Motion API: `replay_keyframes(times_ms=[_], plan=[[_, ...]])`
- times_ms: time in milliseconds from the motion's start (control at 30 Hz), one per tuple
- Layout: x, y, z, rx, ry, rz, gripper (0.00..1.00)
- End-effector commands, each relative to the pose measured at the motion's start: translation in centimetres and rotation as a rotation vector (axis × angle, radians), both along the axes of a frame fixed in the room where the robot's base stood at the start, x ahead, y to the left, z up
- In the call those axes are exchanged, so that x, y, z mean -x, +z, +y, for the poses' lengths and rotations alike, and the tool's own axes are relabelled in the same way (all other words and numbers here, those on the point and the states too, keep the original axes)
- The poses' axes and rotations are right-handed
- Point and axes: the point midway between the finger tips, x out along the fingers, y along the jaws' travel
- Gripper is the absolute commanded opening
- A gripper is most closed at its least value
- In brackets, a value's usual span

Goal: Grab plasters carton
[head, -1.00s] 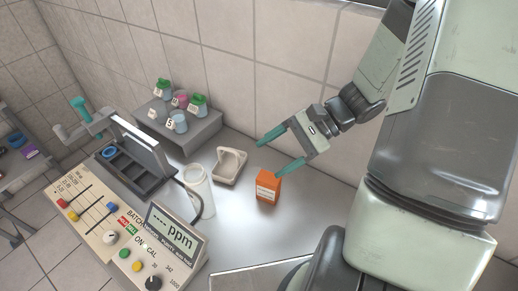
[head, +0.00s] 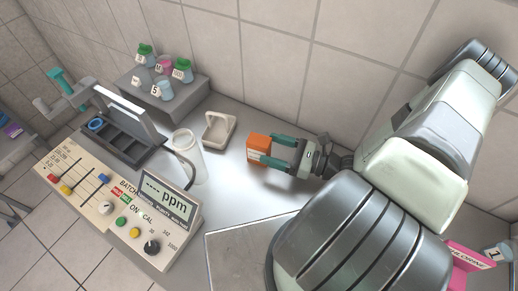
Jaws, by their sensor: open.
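The plasters carton (head: 257,147) is a small orange box with a pale label, upright on the metal bench in the head view. My gripper (head: 266,150) has teal fingers and reaches in from the right. Its fingers are open, with their tips at the carton's right side. One finger overlaps the carton's upper right part and the other passes in front of its lower right. I cannot tell whether either finger touches it.
A white handled basket (head: 219,131) and a clear cylinder (head: 188,156) stand left of the carton. Several small jars (head: 164,90) sit on a grey step at the back. A control panel with a ppm display (head: 166,200) lies front left. A tiled wall rises behind.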

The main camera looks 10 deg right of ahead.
Motion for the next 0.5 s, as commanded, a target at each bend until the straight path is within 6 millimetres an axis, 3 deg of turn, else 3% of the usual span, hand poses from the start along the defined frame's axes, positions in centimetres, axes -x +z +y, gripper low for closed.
replay_keyframes(times_ms=[500], plan=[[-3.5, -0.3, 4.8, 0.000, 0.003, 0.000, 0.72]])
